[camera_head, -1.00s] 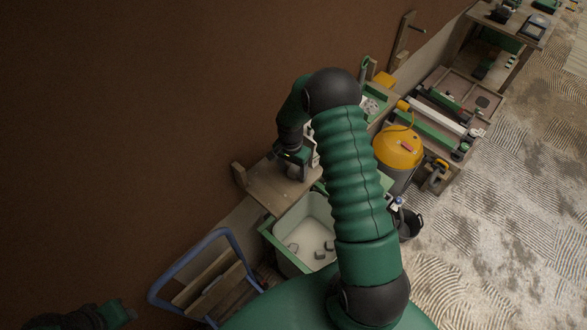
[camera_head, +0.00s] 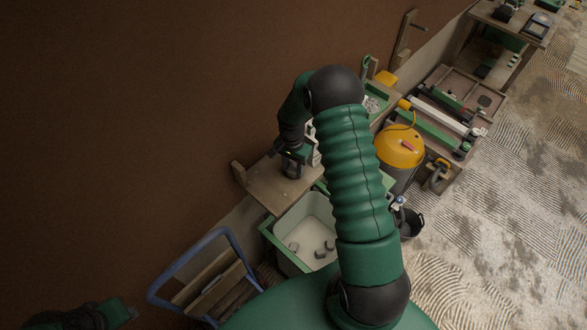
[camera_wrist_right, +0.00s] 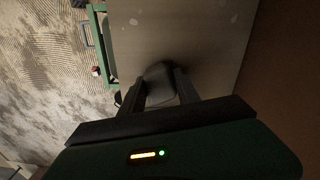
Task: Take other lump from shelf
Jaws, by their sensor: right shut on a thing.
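A dark grey lump (camera_wrist_right: 160,74) stands on the wooden shelf (camera_head: 268,192), near the wall. In the right wrist view it sits between the two dark fingers of my right gripper (camera_wrist_right: 158,88), which is shut on it. In the head view my right gripper (camera_head: 293,168) reaches down to the shelf and largely hides the lump. The shelf's pale top (camera_wrist_right: 195,28) fills much of the wrist view. My left gripper (camera_head: 124,312) is at the bottom left, away from the shelf; its jaws are too dark and small to read.
A pale tub (camera_head: 302,222) in a green frame, with a few grey lumps (camera_head: 320,254) inside, stands just below the shelf. A blue-framed rack (camera_head: 160,291) is at its left. A yellow vacuum (camera_head: 399,147) and black bucket (camera_head: 409,224) stand right. The brown wall borders the shelf.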

